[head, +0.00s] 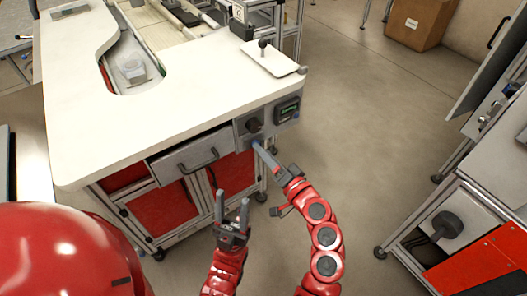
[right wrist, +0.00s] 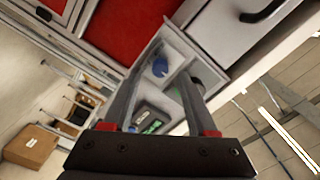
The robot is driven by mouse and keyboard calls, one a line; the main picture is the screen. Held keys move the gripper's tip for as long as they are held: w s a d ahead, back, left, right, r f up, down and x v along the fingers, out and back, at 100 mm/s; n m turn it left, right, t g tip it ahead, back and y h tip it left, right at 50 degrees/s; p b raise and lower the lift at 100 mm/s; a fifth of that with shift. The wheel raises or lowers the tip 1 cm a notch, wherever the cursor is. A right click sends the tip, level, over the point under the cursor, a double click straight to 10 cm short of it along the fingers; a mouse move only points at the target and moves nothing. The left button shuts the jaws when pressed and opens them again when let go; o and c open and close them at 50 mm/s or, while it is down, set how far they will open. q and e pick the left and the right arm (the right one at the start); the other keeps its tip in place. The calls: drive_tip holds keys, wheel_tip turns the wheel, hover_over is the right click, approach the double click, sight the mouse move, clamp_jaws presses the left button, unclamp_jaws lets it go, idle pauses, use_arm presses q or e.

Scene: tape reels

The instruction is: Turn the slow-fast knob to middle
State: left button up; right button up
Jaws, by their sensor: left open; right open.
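The control panel (head: 241,130) is set in the front corner of the white workbench. It carries a round black knob (head: 254,125), a green-lit display (head: 288,109) and blue parts. I cannot read any slow-fast label. My right gripper (head: 258,147) is open, with its fingertips just below and in front of the black knob. In the right wrist view the open fingers (right wrist: 158,78) straddle the panel face. A blue knob (right wrist: 160,66) shows between them, and the black knob (right wrist: 198,87) is partly hidden by the right finger. My left gripper (head: 232,207) is open and empty, lower down and away from the panel.
A drawer with a handle (head: 198,160) is left of the panel, above red cabinet doors (head: 160,208). A white tray (head: 270,57) lies on the benchtop (head: 150,120). Another bench (head: 480,230) stands at the right. The floor between is clear, with a cardboard box (head: 418,22) far back.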

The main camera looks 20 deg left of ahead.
drive_tip(key=b+v, duration=0.1)
drive_tip(key=v, duration=1.5)
drive_tip(key=shift+s, duration=0.15)
drive_tip(key=shift+d+f, duration=0.1)
drive_tip(key=shift+d, duration=0.05)
